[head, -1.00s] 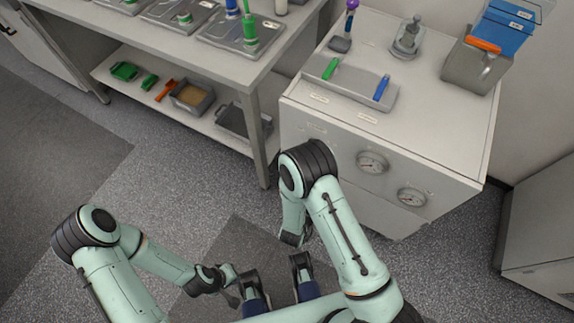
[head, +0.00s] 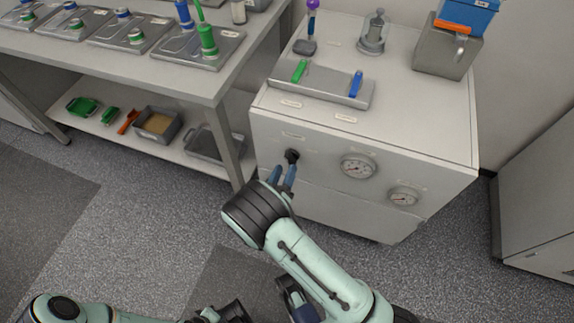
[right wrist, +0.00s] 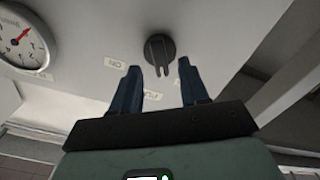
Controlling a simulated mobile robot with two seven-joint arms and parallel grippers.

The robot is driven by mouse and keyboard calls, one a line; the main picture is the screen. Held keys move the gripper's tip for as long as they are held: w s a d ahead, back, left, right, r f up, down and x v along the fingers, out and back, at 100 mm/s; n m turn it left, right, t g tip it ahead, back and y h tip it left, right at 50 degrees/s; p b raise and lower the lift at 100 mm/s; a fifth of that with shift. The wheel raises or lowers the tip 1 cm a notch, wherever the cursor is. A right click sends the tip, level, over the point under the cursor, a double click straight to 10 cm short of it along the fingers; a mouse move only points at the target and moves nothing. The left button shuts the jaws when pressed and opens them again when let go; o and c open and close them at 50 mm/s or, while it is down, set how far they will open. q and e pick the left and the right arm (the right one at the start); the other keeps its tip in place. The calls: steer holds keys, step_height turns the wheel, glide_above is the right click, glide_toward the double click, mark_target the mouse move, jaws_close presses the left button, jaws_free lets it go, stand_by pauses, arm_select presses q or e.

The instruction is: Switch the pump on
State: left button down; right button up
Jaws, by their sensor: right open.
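The black pump knob (head: 292,155) sits on the front of the white cabinet (head: 430,140), left of two gauges. In the right wrist view the knob (right wrist: 160,50) has a bar handle pointing down the picture. One small label (right wrist: 115,63) is beside it and another (right wrist: 152,95) lies below the handle; their words are hard to read. My right gripper (head: 284,170) is open and empty just in front of the knob. Its blue fingers (right wrist: 160,67) straddle the line of the handle without visibly closing on it. My left gripper (head: 212,315) is only partly visible at the bottom edge.
Two round gauges (head: 358,167) (head: 403,196) are on the same front. The cabinet top holds a tray (head: 325,88) with green and blue handles, a glass vessel (head: 374,35) and a grey bin (head: 445,52). A workbench (head: 110,62) stands at left. Floor in front is open.

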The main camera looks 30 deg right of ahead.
mark_target(289, 162)
arm_select(q)
steer(key=shift+w+a+f, duration=0.2)
steer(key=shift+w+f, duration=0.05)
steer(key=shift+w, duration=0.05)
arm_select(e)
steer(key=shift+x, duration=1.65)
jaws_close()
